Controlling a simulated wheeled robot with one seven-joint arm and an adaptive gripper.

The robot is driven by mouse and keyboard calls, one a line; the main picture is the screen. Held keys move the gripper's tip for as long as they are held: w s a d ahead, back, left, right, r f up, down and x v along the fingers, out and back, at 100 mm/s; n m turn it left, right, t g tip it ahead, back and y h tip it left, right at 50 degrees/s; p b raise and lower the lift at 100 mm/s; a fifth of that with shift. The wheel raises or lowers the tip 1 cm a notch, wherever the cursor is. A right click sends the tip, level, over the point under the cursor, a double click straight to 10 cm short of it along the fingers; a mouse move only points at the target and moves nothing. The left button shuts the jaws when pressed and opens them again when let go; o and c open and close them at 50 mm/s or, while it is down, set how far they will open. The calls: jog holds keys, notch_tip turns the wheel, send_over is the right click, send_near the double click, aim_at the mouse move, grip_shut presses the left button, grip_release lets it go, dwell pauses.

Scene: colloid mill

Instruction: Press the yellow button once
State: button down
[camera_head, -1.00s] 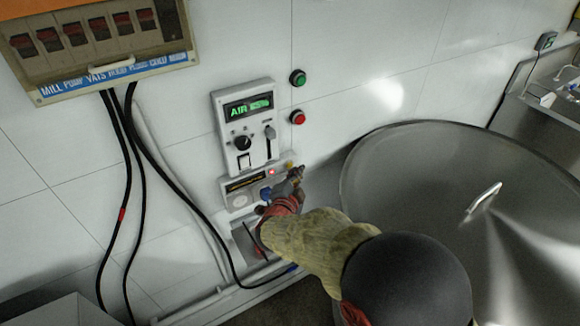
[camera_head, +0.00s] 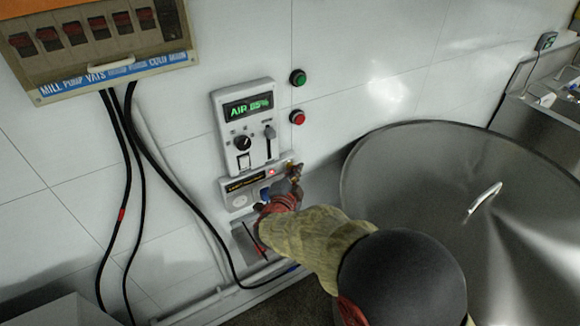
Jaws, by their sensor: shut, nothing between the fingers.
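A small yellow button (camera_head: 290,163) shows at the right end of a low grey panel (camera_head: 238,201) on the white wall. It is partly hidden by my gripper (camera_head: 294,172). My gripper is shut and empty, with its tips at or right beside the yellow button. I cannot tell whether they touch it. My arm comes in from the lower right.
Above is a control box (camera_head: 243,125) with a green "AIR" display, a knob and a slider. Green (camera_head: 298,77) and red (camera_head: 298,118) wall buttons sit to its right. A breaker box (camera_head: 95,45) with black cables is at left. A large steel vat (camera_head: 400,165) stands close right.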

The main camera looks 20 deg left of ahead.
jog(key=shift+w+a, duration=0.3)
jog(key=shift+a, duration=0.05)
dwell(0.6)
jog(key=shift+d, duration=0.1)
jog(key=shift+s+d, duration=0.55)
dwell(0.3)
jog(key=shift+s+d+b, duration=0.35)
jog(key=shift+s+d, duration=1.3)
jog(key=shift+d, duration=0.3)
